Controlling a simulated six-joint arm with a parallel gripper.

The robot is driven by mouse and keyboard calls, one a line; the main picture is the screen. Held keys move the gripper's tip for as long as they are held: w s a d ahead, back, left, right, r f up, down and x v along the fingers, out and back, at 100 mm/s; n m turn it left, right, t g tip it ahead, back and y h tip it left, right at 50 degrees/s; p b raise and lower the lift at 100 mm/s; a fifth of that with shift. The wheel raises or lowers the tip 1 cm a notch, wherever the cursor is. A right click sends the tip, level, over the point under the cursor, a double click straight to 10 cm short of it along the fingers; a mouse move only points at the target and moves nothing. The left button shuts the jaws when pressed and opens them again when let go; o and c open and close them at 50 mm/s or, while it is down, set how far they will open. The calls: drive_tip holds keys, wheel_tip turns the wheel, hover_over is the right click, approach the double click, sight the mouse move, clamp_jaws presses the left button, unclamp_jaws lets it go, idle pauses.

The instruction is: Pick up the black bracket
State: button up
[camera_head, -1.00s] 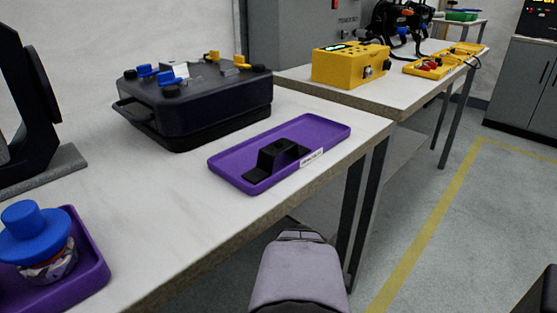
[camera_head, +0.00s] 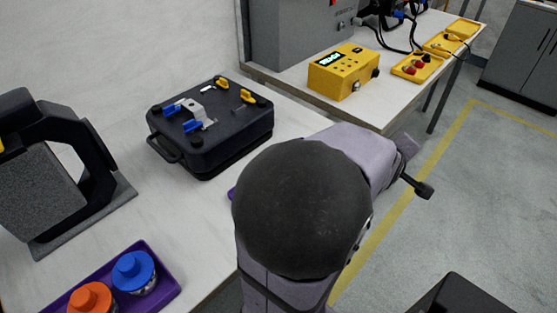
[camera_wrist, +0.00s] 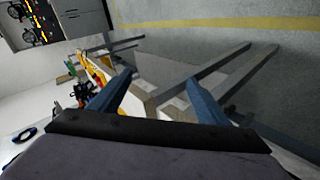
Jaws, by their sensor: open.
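The black bracket is not visible now; my arm covers the place in the head view where it lay. Only a sliver of its purple tray (camera_head: 231,193) shows at the left edge of my arm. In the wrist view my gripper (camera_wrist: 157,95) has its two blue fingers spread apart. The gap between them holds nothing; table edges and legs show beyond it. The distance from my gripper to the bracket cannot be told.
A black case (camera_head: 212,130) with blue and yellow clamps sits behind the tray. A second purple tray (camera_head: 170,292) holds orange and blue knobbed pieces. A dark frame (camera_head: 60,180) stands at left. A yellow box (camera_head: 343,72) sits on the far table.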

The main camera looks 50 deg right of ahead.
drive_tip(key=w+r+m+p, duration=0.1)
drive_tip(key=w+r+p, duration=0.2)
drive_tip(key=r+p, duration=0.85)
drive_tip(key=w+a+f+n+t+y+p, duration=0.1)
drive_tip(key=w+a+n+t+y+p, duration=0.1)
drive_tip(key=w+a+y+p, duration=0.55)
drive_tip(key=w+a+g+y+p, duration=0.1)
drive_tip(key=a+p, duration=0.1)
drive_tip(key=a, duration=0.3)
drive_tip(key=w+a+n+g+p, duration=0.1)
drive_tip(key=w+a+p, duration=0.1)
drive_tip(key=a, duration=0.4)
drive_tip(key=w+a+y+p, duration=0.1)
drive_tip(key=w+a+p, duration=0.1)
drive_tip(key=a, duration=0.4)
drive_tip(key=shift+w+a+r+n+g+y, duration=0.2)
drive_tip(key=shift+w+n+g+y, duration=0.1)
drive_tip(key=shift+g+y, duration=0.1)
drive_tip(key=shift+s+a+f, duration=0.1)
drive_tip(key=shift+a, duration=0.35)
drive_tip(key=shift+d+f, duration=0.1)
drive_tip(key=shift+f, duration=1)
drive_tip(key=shift+f, duration=0.1)
